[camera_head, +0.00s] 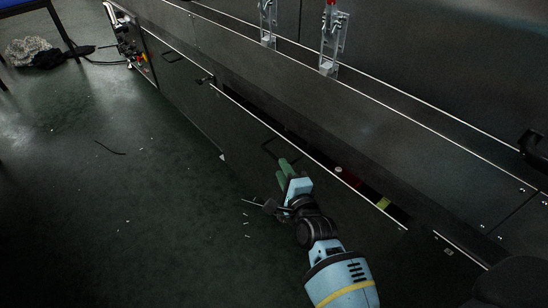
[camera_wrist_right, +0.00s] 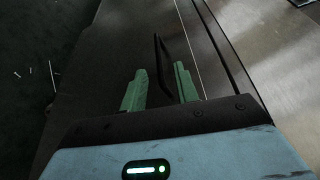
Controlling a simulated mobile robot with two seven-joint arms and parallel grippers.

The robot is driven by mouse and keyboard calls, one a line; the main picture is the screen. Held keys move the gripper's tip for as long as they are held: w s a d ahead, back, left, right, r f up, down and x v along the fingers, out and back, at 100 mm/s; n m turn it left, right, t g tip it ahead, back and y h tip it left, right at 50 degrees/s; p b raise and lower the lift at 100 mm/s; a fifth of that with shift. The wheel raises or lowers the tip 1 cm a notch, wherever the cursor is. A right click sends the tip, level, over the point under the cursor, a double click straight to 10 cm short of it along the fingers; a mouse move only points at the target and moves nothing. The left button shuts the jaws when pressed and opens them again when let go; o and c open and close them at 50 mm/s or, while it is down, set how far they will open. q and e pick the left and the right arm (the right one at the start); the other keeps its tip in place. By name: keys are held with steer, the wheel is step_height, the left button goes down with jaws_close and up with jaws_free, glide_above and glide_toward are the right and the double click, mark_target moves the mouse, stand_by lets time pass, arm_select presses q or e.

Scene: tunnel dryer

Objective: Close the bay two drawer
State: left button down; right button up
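The bay two drawer appears to be the long dark drawer front (camera_head: 235,140) low on the dryer's side, standing out a little. A narrow gap along its top edge shows its inside. Its dark bar handle (camera_head: 268,147) is on the front face. My right gripper (camera_head: 282,168) is at the handle, its green fingers pointing at the front. In the right wrist view the fingers (camera_wrist_right: 160,68) are apart, with the handle (camera_wrist_right: 157,50) between or just beyond their tips. I cannot tell whether they touch it. My left gripper is not in view.
Inside the gap lie a round pale-topped item (camera_head: 338,170), a red item (camera_head: 352,180) and a yellow-green item (camera_head: 383,203). Metal latches (camera_head: 332,45) stand on the dryer above. The green floor (camera_head: 110,200) is mostly clear, with small scraps and a dark strip.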

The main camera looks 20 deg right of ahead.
mark_target(275, 157)
steer(key=shift+w+d+f+b, duration=0.15)
steer(key=shift+w+b, duration=0.55)
steer(key=shift+w, duration=1.1)
steer(key=shift+w+f+b, duration=0.2)
steer(key=shift+w+b, duration=0.5)
steer(key=shift+w, duration=1.1)
jaws_close()
